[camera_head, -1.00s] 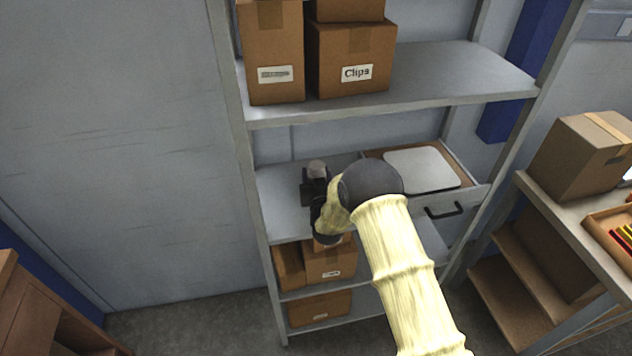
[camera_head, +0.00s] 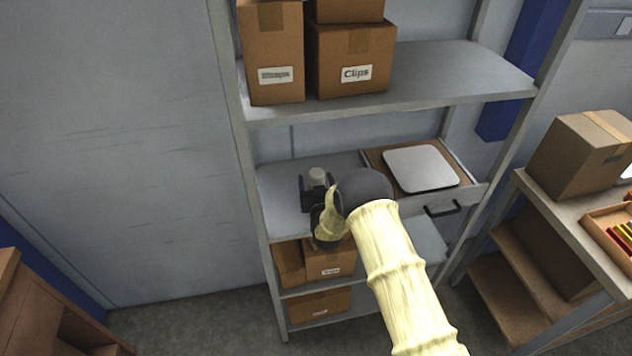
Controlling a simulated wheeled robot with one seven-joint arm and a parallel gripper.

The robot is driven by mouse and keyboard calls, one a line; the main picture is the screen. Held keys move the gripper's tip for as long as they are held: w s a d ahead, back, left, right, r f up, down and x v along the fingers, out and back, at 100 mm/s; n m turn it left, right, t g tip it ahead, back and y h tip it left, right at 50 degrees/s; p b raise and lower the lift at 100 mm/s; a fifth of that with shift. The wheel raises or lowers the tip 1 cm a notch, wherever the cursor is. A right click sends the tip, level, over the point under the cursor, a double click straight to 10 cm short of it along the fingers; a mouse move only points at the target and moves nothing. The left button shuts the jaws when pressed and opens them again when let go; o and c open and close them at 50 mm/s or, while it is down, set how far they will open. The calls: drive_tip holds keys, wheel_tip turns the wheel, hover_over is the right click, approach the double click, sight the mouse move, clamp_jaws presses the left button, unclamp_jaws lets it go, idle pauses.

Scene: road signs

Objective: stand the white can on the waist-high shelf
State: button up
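The white can (camera_head: 317,177) is at the waist-high shelf (camera_head: 280,207), left of its middle. Its pale top and a little of its side show, and it looks upright. My gripper (camera_head: 317,188) is at the can from the front, with one dark finger on its left and one on its right. The fingers look spread, with a gap beside the can. The can's base is hidden behind my gripper, so its contact with the shelf does not show directly.
A drawer tray with a pale square plate (camera_head: 421,168) takes up the shelf's right side. Above, the upper shelf (camera_head: 440,85) holds cardboard boxes (camera_head: 350,60). More boxes (camera_head: 328,262) stand below. The shelf's left end is clear.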

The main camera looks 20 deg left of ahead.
drive_tip(key=b+v, duration=0.4)
drive_tip(key=v, duration=0.8)
drive_tip(key=shift+r, duration=0.1)
idle(0.7)
